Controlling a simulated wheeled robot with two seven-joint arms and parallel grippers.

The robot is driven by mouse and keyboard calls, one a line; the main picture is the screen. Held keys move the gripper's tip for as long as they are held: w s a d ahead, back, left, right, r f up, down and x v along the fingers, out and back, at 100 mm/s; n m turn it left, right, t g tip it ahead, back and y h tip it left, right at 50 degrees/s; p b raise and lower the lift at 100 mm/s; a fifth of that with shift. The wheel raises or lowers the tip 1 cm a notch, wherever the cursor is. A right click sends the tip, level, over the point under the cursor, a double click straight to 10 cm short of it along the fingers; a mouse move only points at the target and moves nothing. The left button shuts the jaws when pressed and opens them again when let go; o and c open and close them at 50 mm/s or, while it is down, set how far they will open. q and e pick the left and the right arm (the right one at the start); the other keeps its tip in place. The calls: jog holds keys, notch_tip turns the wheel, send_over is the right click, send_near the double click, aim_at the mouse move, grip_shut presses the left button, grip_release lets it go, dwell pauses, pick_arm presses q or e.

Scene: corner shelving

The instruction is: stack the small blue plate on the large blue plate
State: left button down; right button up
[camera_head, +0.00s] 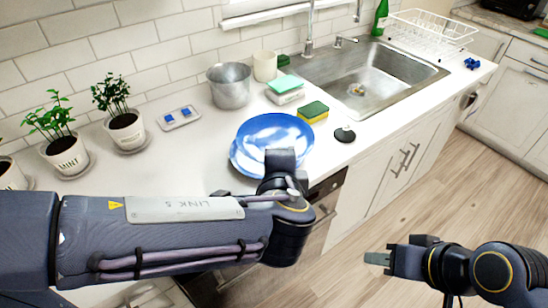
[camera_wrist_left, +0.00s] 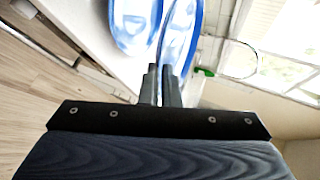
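Two blue plates overlap on the white counter beside the sink. In the head view the upper one, the small blue plate (camera_head: 272,132), covers most of the large blue plate (camera_head: 238,163), whose rim shows at the lower left. My left gripper (camera_head: 281,160) is at the near edge of the plates. In the left wrist view its fingers (camera_wrist_left: 161,85) are close together on the edge of the small plate (camera_wrist_left: 182,35), and the large plate (camera_wrist_left: 130,25) lies beside it, on the counter side. My right gripper (camera_head: 378,258) is empty, off the counter over the floor, its fingertips apparently together.
A dark stopper (camera_head: 345,134) lies to the right, before the sink (camera_head: 365,75). Potted herbs (camera_head: 124,130) stand on the left.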

pick_arm(q)
jog(key=x, duration=0.7)
jog(key=shift+w+r+p, duration=0.1)
jog(key=shift+w+p, duration=0.25)
jog(key=shift+p, duration=0.05)
jog(key=w+f, duration=0.2)
jog(key=f, duration=0.1)
jog(key=w+f, duration=0.1)
jog(key=shift+w+d+f, duration=0.2)
jog(key=shift+w+f, duration=0.15)
jog(key=shift+f, duration=0.05)
jog(key=shift+w+f, duration=0.15)
jog(key=f, duration=0.3)
jog(key=shift+w+f, duration=0.35)
jog(key=shift+f, duration=0.05)
jog(key=c, duration=2.1)
grip_release()
jog(key=shift+f+b, duration=0.25)
jog(key=shift+b, duration=0.15)
jog(key=shift+o, duration=0.8)
